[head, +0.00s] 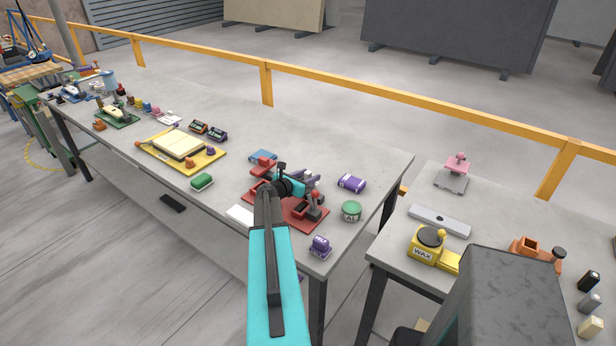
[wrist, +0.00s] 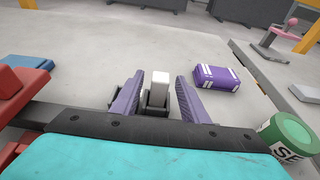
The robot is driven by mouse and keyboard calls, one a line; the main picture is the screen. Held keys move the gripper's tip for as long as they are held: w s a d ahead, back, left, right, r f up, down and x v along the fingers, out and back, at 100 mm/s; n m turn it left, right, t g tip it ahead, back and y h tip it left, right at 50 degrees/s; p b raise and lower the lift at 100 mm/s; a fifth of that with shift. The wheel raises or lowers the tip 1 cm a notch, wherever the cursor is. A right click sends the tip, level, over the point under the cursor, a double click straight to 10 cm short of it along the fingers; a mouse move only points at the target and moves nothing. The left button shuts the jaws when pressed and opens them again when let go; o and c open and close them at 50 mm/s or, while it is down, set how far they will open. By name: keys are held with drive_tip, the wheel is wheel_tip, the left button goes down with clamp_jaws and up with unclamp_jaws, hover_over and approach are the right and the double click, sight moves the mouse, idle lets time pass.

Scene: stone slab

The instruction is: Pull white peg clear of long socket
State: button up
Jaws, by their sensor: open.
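My gripper (head: 306,175) reaches over the right end of the long bench and is open, with purple fingers. In the wrist view its fingers (wrist: 158,92) stand on either side of the white peg (wrist: 160,84), with a gap on both sides. The peg is a pale upright block. A dark grey piece (wrist: 156,101) shows around its lower end; I cannot tell whether this is the long socket.
A red fixture (head: 310,218) lies below my gripper. A purple box (head: 352,183), a green-lidded tin (head: 351,211), a purple labelled block (head: 320,246) and a blue block (head: 263,156) stand around it. A second table (head: 395,250) is at right, across a gap.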

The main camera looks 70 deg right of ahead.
sight(308, 172)
clamp_jaws()
drive_tip(key=shift+r+p, duration=1.3)
drive_tip(key=shift+r, duration=0.85)
drive_tip(key=shift+r+p, duration=1.6)
drive_tip(key=shift+r, duration=1.35)
drive_tip(key=shift+f, duration=0.1)
drive_tip(key=shift+w+f+b, duration=0.1)
drive_tip(key=shift+f+b, duration=1.15)
drive_tip(key=shift+f, duration=1.1)
drive_tip(key=shift+a+r, duration=0.15)
